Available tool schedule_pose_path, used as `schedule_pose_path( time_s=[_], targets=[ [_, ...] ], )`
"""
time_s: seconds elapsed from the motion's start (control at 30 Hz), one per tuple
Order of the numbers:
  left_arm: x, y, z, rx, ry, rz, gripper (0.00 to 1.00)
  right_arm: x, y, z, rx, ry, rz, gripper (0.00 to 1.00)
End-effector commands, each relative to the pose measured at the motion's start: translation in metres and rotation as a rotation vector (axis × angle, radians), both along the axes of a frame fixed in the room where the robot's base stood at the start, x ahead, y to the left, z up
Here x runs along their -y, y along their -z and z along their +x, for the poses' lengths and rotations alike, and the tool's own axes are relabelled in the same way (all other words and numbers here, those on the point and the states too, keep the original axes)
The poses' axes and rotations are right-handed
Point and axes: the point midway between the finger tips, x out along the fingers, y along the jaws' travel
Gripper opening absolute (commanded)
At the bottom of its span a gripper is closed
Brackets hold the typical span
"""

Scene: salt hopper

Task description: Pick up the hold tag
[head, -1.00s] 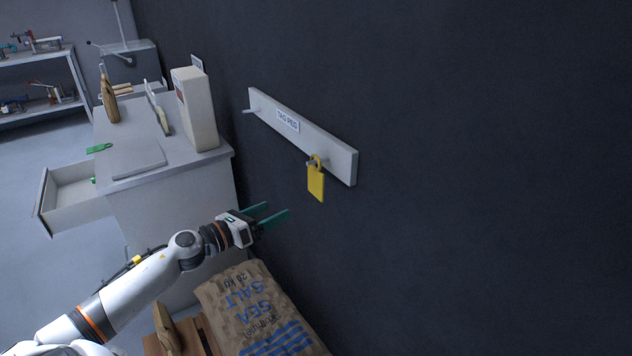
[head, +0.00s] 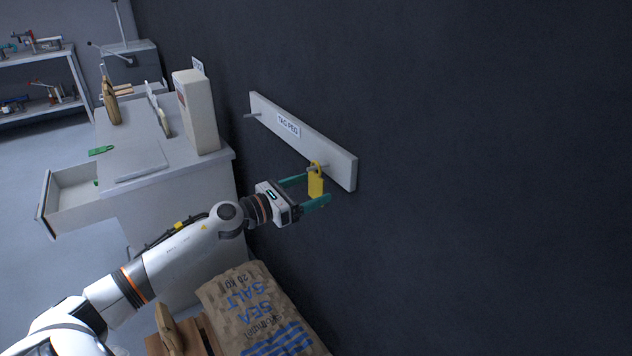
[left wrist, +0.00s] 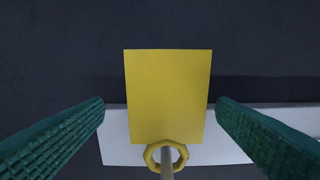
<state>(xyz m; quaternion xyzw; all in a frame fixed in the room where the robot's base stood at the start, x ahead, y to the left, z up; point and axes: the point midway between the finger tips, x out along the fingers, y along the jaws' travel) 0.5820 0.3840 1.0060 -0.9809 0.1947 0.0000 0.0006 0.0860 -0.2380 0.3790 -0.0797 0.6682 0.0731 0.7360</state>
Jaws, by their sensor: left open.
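The hold tag (head: 315,184) is a yellow plate with a ring at its top. It hangs by the ring from a peg on the white tag peg board (head: 335,166) on the dark wall. In the left wrist view the tag (left wrist: 167,95) fills the middle, its ring around the peg (left wrist: 167,165). My left gripper (head: 309,190) is open, its green fingers on either side of the tag. In the left wrist view the left gripper (left wrist: 160,135) shows a gap between each finger and the tag. My right gripper is not in view.
A sea salt sack (head: 262,315) lies below the left arm. A grey cabinet (head: 165,200) with an open drawer (head: 75,203) stands at the left, with a pale box (head: 199,112) on top. A second peg (head: 252,115) on the board is empty. The wall to the right is bare.

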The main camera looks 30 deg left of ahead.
Motion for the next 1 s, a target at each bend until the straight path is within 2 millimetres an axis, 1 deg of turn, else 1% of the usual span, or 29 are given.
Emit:
schedule_pose_path(
  time_s=[0.1,0.3,0.43,0.63,0.87,0.9,1.0],
  targets=[
    [0.002,-0.003,0.017,0.003,-0.002,-0.003,0.80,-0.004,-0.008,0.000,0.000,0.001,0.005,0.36],
    [0.010,0.000,0.039,0.002,0.000,-0.003,0.80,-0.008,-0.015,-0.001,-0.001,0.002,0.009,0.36],
    [0.012,0.001,0.043,0.001,0.001,0.000,0.80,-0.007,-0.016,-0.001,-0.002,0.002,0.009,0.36],
    [0.012,0.002,0.043,0.001,0.001,0.000,0.80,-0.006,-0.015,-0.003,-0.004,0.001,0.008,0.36],
    [0.012,0.002,0.043,0.001,0.001,-0.001,0.42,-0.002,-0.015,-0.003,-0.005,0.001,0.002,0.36],
    [0.012,0.002,0.043,0.001,0.001,-0.001,0.36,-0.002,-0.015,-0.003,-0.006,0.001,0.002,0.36],
    [0.012,0.002,0.043,0.001,0.001,-0.001,0.22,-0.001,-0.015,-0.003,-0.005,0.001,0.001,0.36]
  ],
)
